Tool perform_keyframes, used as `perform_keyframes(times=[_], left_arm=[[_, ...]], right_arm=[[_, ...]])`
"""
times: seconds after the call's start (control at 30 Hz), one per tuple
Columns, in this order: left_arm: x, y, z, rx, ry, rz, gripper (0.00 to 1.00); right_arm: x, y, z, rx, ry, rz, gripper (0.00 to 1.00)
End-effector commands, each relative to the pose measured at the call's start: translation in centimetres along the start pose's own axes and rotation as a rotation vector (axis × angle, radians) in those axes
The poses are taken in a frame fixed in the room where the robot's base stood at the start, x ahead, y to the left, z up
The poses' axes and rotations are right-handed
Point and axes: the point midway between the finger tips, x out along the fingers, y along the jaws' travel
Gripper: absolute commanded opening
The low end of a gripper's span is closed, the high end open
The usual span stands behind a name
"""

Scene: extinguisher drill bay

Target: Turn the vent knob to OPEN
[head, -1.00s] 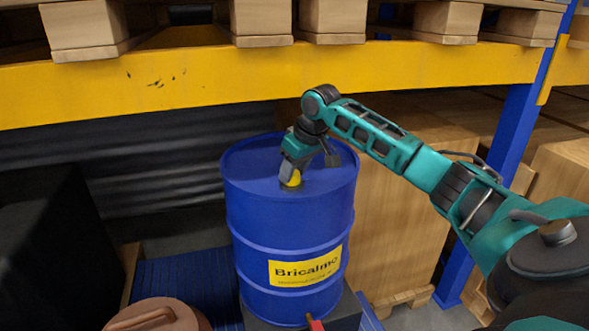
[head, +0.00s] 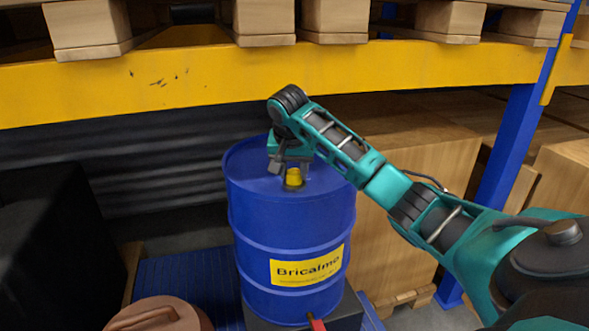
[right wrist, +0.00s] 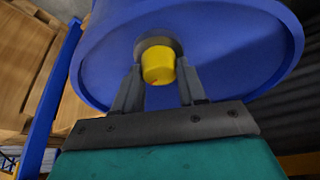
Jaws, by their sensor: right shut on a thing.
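The vent knob (head: 293,177) is a small yellow cap on the top of the blue drum (head: 290,215), near the drum's front edge. In the right wrist view the knob (right wrist: 158,64) sits on a round grey base (right wrist: 152,44). My right gripper (head: 291,168) reaches down to it from above, with one finger on each side. It is shut on the knob. A small dark reddish mark shows on the knob's lower side in the wrist view. No OPEN marking can be read. My left gripper is out of view.
A yellow rack beam (head: 250,83) with pallets above crosses behind the drum. A blue upright (head: 505,150) and cardboard boxes (head: 415,205) stand on the right. A black block (head: 55,240) is on the left, and a brown lidded container (head: 160,315) is in front.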

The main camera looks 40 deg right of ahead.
Motion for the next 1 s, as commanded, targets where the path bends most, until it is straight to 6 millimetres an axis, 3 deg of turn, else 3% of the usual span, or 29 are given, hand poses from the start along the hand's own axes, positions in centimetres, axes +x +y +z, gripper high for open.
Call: perform_keyframes(times=[0.4, 0.97, 1.0], left_arm=[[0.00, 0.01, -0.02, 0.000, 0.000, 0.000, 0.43], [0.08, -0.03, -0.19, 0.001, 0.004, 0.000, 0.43], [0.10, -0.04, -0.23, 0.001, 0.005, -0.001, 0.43]], right_arm=[[-0.12, -0.17, -0.14, 0.187, 0.002, 0.073, 0.10], [-0.10, -0.13, -0.17, 0.217, 0.003, 0.086, 0.10], [-0.10, -0.13, -0.17, 0.217, 0.003, 0.086, 0.42]])
